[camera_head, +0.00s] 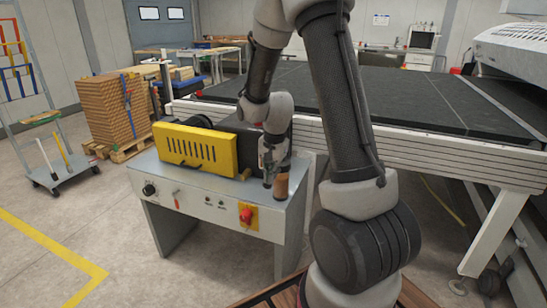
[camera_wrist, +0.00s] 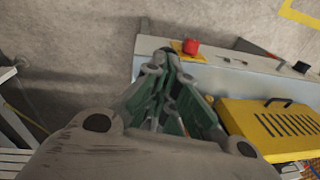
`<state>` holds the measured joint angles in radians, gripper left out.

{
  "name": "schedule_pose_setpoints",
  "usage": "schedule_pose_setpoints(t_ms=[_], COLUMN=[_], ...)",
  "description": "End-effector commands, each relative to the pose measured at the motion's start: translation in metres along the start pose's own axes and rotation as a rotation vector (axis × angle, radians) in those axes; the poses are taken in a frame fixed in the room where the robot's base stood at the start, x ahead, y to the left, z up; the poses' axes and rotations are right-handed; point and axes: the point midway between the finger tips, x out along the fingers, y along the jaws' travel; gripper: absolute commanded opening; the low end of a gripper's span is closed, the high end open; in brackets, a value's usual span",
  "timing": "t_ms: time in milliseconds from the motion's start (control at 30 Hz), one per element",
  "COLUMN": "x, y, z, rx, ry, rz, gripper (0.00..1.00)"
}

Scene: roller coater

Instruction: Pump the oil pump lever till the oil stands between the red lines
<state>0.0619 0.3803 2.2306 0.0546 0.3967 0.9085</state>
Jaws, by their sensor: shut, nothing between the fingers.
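My gripper (camera_head: 267,182) is shut and points down at the right front corner of the grey machine cabinet. In the wrist view its fingertips (camera_wrist: 167,55) meet close to the cabinet's edge, beside the red knob. A brown, amber-like cylinder (camera_head: 281,186) stands just right of the gripper in the head view; it looks like the oil reservoir. I cannot make out an oil level or red lines on it. The pump lever is not clearly visible; my gripper covers part of this corner. Whether the fingers touch anything there cannot be told.
The cabinet (camera_head: 215,207) carries a yellow slotted guard (camera_head: 190,148) and a red knob on a yellow plate (camera_head: 247,214). The wide black conveyor (camera_head: 420,98) lies behind and right. A pallet stack (camera_head: 108,108) and trolley (camera_head: 62,172) stand left. The front-left floor is clear.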

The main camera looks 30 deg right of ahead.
Motion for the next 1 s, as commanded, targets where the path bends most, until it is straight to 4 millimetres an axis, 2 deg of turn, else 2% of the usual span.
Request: schedule_pose_setpoints(t_ms=[167,300,500,700,1000], x=[-0.035,-0.063,-0.096,-0.111,-0.113], y=[-0.002,0.001,0.005,0.007,0.007], z=[-0.012,0.009,0.030,0.040,0.041], rx=[-0.002,-0.006,-0.004,-0.002,-0.002], ry=[0.004,0.003,0.002,0.001,0.001], rz=[-0.005,-0.006,-0.004,-0.002,-0.001], gripper=[0.00,0.00,0.00,0.00,0.00])
